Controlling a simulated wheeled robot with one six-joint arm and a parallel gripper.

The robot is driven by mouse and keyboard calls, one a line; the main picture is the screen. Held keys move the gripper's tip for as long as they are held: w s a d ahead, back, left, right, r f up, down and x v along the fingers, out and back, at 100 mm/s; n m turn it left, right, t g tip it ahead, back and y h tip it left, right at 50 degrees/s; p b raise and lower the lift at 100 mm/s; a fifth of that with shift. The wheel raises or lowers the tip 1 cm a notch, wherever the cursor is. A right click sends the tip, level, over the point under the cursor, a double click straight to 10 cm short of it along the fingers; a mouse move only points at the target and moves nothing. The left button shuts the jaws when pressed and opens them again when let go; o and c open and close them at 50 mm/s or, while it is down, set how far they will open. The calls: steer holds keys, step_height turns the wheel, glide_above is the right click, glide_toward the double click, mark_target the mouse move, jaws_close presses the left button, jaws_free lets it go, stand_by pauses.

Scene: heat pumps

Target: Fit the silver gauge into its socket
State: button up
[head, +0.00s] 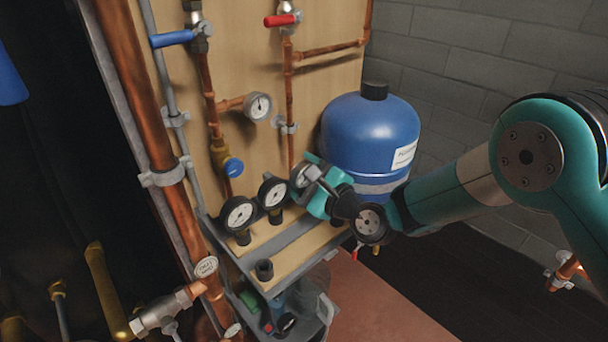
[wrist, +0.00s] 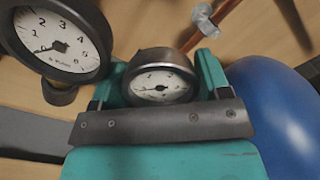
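The silver gauge (head: 302,176) has a round white dial and a grey rim. It sits between the teal fingers of my gripper (head: 318,188), just right of two black-rimmed gauges on the shelf. In the wrist view the gauge (wrist: 160,82) faces the camera, with a finger close against each side, so my gripper (wrist: 162,78) looks shut on it. Its lower part is hidden behind the gripper, so I cannot tell whether its stem touches the shelf. An empty dark socket (head: 264,270) stands at the shelf's front left. Another dark socket-like piece (head: 337,221) is partly hidden under my arm.
Black-rimmed gauges (head: 239,213) and (head: 272,192) stand upright on the wooden shelf (head: 292,268). A blue tank (head: 370,135) stands close behind my gripper. Copper pipes, a wall gauge (head: 258,107) and valves line the board. The shelf's front middle is clear.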

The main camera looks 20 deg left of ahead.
mark_target(304, 162)
steer(key=shift+w+d+r+p, duration=0.1)
steer(key=shift+w+r+p, duration=0.05)
steer(key=shift+r+p, duration=1.75)
steer(key=shift+r, duration=0.1)
